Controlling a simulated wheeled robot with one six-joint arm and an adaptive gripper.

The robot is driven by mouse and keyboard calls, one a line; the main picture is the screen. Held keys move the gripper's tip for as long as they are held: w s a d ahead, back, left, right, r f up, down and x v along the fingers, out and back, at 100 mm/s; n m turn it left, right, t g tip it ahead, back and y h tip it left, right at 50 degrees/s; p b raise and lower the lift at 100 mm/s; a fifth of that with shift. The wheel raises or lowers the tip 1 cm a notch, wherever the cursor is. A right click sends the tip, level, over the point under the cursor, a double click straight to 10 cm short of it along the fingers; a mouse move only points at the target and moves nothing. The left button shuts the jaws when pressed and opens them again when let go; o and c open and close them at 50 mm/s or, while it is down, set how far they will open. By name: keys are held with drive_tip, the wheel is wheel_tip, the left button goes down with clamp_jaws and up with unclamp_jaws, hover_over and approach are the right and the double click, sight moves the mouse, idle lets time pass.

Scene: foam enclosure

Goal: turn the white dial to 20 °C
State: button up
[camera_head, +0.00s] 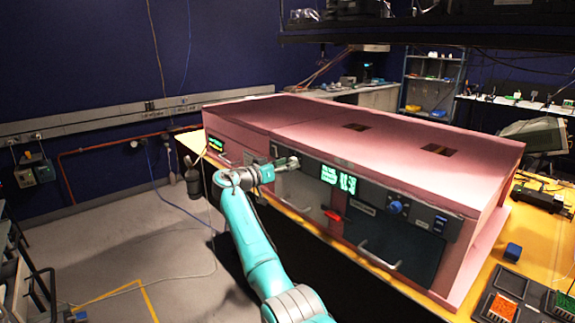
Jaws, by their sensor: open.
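My gripper (287,163) is at the front panel of the pink foam enclosure (375,140), left of a lit green display (338,178). It is open, and its fingers point at the panel. I cannot make out the white dial. It may be hidden behind my gripper, and I cannot tell whether the fingers are around it or touching it. The figures on the green display are too small to read with certainty.
The panel also bears a blue knob (396,207), a red handle (332,215) and a lower pale bar handle (379,257). A smaller display (215,143) is lit at the left end. The yellow bench (477,285) holds boxes at the right. The grey floor (150,240) is mostly open at the left.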

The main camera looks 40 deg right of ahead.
drive_tip(key=shift+d, duration=0.3)
clamp_jaws()
drive_tip(key=n, duration=0.4)
drive_tip(key=shift+n, duration=0.3)
unclamp_jaws()
